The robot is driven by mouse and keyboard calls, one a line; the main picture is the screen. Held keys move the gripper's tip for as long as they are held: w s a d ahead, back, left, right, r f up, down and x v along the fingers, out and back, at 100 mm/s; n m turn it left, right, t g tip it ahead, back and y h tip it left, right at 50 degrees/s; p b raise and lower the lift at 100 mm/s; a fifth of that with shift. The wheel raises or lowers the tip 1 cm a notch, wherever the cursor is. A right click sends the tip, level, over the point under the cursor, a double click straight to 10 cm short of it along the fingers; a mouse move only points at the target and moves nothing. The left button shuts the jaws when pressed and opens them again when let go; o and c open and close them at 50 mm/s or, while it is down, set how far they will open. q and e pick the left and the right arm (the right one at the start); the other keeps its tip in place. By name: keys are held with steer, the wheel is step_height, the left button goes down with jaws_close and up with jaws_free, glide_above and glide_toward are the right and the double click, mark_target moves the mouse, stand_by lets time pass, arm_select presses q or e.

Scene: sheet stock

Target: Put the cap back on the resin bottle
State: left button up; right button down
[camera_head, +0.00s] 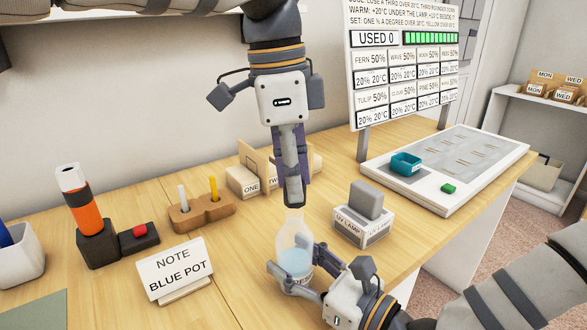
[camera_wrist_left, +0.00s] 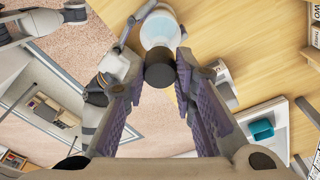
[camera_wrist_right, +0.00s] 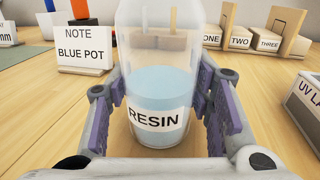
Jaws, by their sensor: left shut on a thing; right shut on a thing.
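The resin bottle (camera_head: 295,240) stands upright on the wooden table, clear with pale blue liquid. Its RESIN label shows in the right wrist view (camera_wrist_right: 158,120). My right gripper (camera_head: 299,268) is shut on the bottle's lower body, one finger on each side. My left gripper (camera_head: 292,190) points down above the bottle and is shut on a dark round cap (camera_wrist_left: 160,68). In the head view the cap appears just above the bottle neck; I cannot tell whether they touch. The bottle's top is out of the right wrist view.
A UV lamp (camera_head: 363,212) stands close right of the bottle. A NOTE BLUE POT sign (camera_head: 175,270) and a wooden holder (camera_head: 202,213) are to the left. Numbered wooden blocks (camera_head: 243,182) stand behind. A white tray (camera_head: 470,192) with a teal dish (camera_head: 405,163) is at the right.

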stand_by(0.4)
arm_select(q)
steer(key=shift+f, duration=0.9)
steer(key=shift+f, duration=0.55)
